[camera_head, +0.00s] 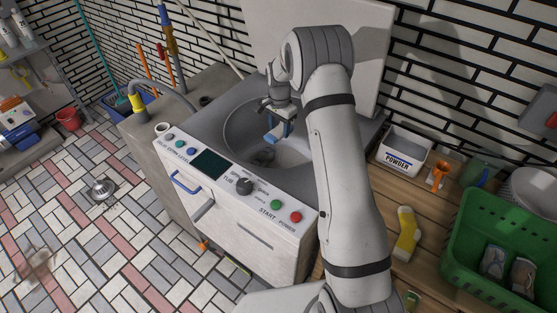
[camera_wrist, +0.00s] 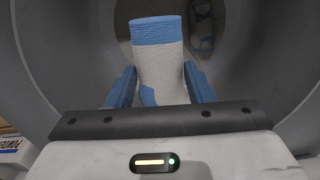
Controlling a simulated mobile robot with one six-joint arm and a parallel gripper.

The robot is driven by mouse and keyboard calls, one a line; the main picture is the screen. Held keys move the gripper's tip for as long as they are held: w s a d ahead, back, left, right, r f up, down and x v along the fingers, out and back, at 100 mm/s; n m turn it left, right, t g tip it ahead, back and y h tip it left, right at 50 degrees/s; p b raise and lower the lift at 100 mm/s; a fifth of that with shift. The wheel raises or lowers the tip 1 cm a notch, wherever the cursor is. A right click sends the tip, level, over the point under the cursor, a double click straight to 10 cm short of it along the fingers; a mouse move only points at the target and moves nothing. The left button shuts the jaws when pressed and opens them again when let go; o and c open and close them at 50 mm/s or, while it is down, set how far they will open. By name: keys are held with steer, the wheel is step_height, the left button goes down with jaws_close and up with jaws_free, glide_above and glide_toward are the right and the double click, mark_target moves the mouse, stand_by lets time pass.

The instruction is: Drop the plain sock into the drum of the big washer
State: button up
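My gripper (camera_wrist: 160,75) is shut on a white sock (camera_wrist: 165,68) with a blue cuff and a blue patch. The sock sits between the two blue fingers, cuff end away from the wrist. In the head view, my gripper (camera_head: 279,133) is inside the mouth of the open-topped washer, above the floor of its round grey drum (camera_head: 238,125). The washer's front panel (camera_head: 222,190) faces the camera. Another sock (camera_wrist: 201,20), pale with blue parts, lies deep in the drum; a dark shape (camera_head: 263,157) shows there in the head view. My arm hides the drum's right side.
A raised lid (camera_head: 375,45) stands behind the drum. A tap (camera_head: 140,88) is left.

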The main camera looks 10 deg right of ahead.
steer(key=o, duration=0.5)
steer(key=shift+c, duration=0.2)
steer(key=shift+r+b, duration=0.65)
steer(key=shift+r, duration=3.25)
steer(key=shift+r, duration=0.15)
steer(key=s+d+r+n+t, duration=0.1)
steer(key=s+r+n, duration=0.4)
steer(key=s+r, duration=1)
steer(key=s+d+f+n+t, duration=0.1)
steer(key=s+n, duration=0.4)
steer(key=s, duration=1.8)
steer(key=shift+s+t, duration=0.3)
steer(key=shift+t, duration=0.2)
